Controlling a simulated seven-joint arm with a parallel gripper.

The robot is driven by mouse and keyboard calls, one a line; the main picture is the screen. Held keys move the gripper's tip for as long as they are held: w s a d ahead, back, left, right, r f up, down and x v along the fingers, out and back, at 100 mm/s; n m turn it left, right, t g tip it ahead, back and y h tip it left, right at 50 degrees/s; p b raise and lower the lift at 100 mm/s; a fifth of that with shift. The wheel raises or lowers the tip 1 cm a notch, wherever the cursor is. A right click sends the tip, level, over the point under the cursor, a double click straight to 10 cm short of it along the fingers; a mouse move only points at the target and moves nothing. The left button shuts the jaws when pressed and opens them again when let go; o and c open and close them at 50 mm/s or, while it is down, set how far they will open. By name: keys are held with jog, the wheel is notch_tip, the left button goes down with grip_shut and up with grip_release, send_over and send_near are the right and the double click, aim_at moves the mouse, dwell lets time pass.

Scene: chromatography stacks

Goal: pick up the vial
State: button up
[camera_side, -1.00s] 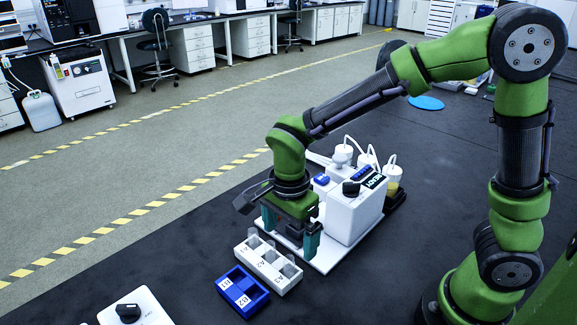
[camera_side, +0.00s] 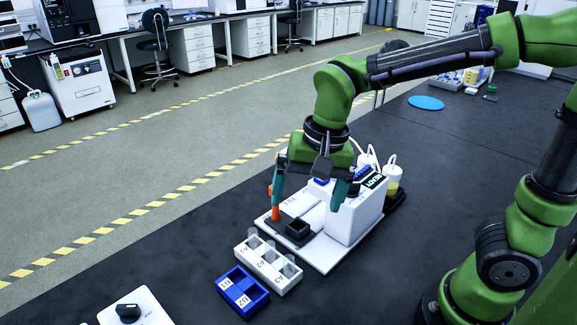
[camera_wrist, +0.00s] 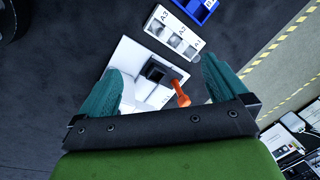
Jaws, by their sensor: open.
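My gripper (camera_side: 308,203) is open, with its teal fingers spread and nothing seen between them. It hangs above the white machine's base plate (camera_side: 325,258), over a small black square holder (camera_side: 298,229). In the wrist view the holder (camera_wrist: 157,72) lies between the fingertips of my gripper (camera_wrist: 160,68). I cannot tell whether a vial is inside it. Clear, vial-like shapes stand in the white rack (camera_side: 262,272) marked A1, A2 and A3, below and left of the gripper in the side view. The rack also shows at the top of the wrist view (camera_wrist: 186,32).
An orange post (camera_side: 276,206) stands beside the holder, close to the left finger. The white machine body (camera_side: 350,218) rises at right, with white-capped bottles (camera_side: 392,175) behind it. A blue rack (camera_side: 242,291) marked B1 and B2 sits in front of the white rack.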

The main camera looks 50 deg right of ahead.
jog(key=s+d+r+n+t+y, duration=0.1)
jog(key=s+d+r+n+t, duration=0.1)
jog(key=s+d+n+t, duration=0.1)
jog(key=s+d+n, duration=0.1)
jog(key=d+n, duration=0.1)
jog(key=shift+s+d+t, duration=0.25)
jog(key=shift+d+t, duration=0.05)
jog(key=shift+s+d+r+t, duration=0.35)
jog(key=shift+s+d+t, duration=0.15)
jog(key=shift+d, duration=0.15)
jog(key=shift+s+d+r+t, duration=0.4)
jog(key=shift+s+d, duration=0.1)
jog(key=shift+d, duration=0.1)
jog(key=shift+c, duration=0.6)
jog(key=shift+d+r, duration=0.2)
jog(key=shift+c, duration=1.1)
jog(key=c, duration=0.5)
jog(key=shift+o, duration=0.2)
